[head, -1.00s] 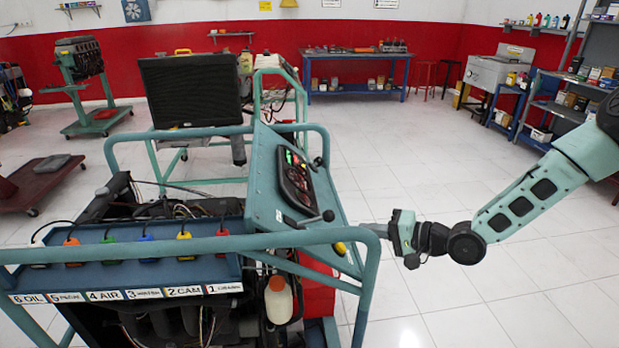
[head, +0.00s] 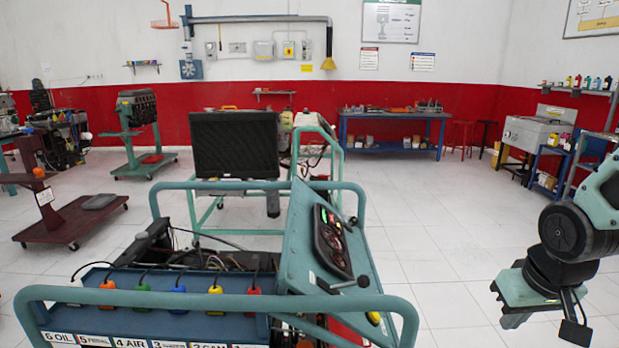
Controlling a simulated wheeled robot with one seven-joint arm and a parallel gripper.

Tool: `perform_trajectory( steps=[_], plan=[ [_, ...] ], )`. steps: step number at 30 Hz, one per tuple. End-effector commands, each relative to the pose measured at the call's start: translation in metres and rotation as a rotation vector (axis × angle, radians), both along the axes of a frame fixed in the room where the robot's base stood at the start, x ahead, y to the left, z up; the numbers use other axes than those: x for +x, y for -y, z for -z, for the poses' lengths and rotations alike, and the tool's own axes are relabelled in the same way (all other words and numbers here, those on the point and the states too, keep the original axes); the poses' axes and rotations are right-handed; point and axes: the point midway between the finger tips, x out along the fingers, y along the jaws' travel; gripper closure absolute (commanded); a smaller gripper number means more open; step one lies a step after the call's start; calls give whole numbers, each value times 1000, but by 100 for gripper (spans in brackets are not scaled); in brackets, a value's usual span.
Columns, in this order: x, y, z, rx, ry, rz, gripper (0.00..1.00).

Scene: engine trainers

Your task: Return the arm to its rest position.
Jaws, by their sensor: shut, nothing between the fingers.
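My gripper (head: 514,318) is at the lower right in the head view, pointing downward over the white floor. It is shut and empty. My arm (head: 570,235) is folded in at the right edge, and its upper part is cut off by the frame. The gripper is well to the right of the engine trainer's slanted control panel (head: 331,239), with clear floor between them.
The trainer's teal tube frame (head: 230,294) fills the lower left and middle, with a row of coloured connectors along it. A blue workbench (head: 390,132) and a grey sink unit (head: 533,134) stand at the back. The floor (head: 440,225) right of the trainer is open.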

Motion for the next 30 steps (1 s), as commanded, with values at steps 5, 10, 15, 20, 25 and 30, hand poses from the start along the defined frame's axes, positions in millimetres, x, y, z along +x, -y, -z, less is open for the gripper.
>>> perform_trajectory(
  steps=[5, 10, 15, 20, 25, 30],
  plan=[
    [-31, -8, -22, 21, -35, -9, 100],
    [-50, -67, -26, 29, -91, -186, 100],
    [-86, -126, -32, 23, -152, -384, 100],
    [-131, -170, -38, 1, -211, -571, 100],
    [-161, -189, -41, -20, -247, -676, 100],
    [-164, -190, -41, -21, -252, -684, 100]
  ],
)
